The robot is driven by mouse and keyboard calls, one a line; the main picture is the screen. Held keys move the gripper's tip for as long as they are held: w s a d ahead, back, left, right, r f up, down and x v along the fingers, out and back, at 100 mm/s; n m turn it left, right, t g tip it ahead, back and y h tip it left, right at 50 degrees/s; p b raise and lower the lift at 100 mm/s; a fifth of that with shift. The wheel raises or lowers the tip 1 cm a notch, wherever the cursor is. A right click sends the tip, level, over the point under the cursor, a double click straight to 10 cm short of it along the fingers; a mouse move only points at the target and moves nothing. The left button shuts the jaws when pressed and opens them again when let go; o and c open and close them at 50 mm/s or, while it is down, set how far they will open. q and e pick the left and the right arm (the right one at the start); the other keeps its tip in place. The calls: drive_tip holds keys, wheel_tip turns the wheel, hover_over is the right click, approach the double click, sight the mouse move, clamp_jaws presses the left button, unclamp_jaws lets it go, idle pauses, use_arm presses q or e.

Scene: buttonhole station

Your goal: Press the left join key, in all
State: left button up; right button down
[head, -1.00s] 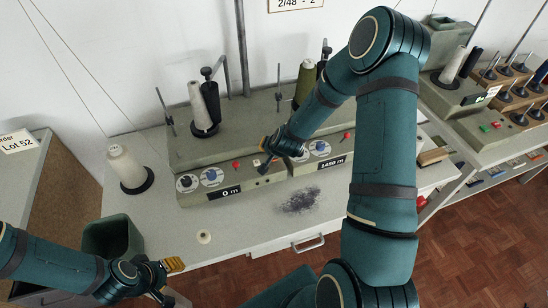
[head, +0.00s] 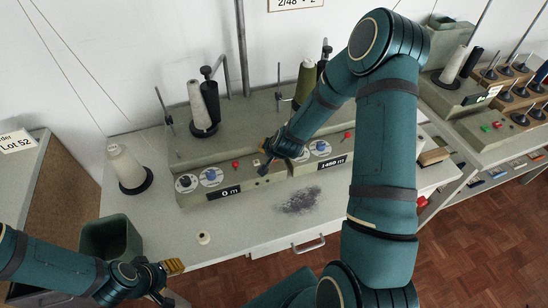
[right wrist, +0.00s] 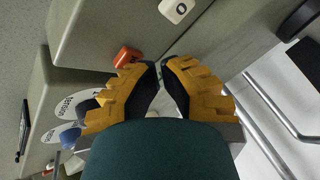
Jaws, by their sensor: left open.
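The left unit of the grey machine has a display reading 0 m (head: 230,191), dials, a red button (head: 235,165) and a small pale key (head: 257,169). My right gripper (head: 264,158) is over the front panel beside this key; its arm covers part of the machine. In the right wrist view its yellow-backed fingers (right wrist: 160,66) have tips close together, with nothing visible held. A cream key with a dark oval (right wrist: 177,9) and a red button (right wrist: 128,56) lie beyond the tips. Contact with the key cannot be told. My left gripper (head: 178,280) is open and empty at lower left.
A green bin (head: 110,235) stands near my left gripper. A white cone (head: 126,167) and a small pale roll (head: 204,238) are on the table. Upright cones stand on the machine. The table front has a dark lint patch (head: 299,200). The right unit's display (head: 333,162) is nearby.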

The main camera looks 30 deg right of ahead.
idle(0.5)
drive_tip(key=shift+r+p, duration=0.55)
drive_tip(key=shift+r, duration=0.3)
wheel_tip(320, 180, up, 5)
drive_tip(key=p, duration=0.3)
idle(0.6)
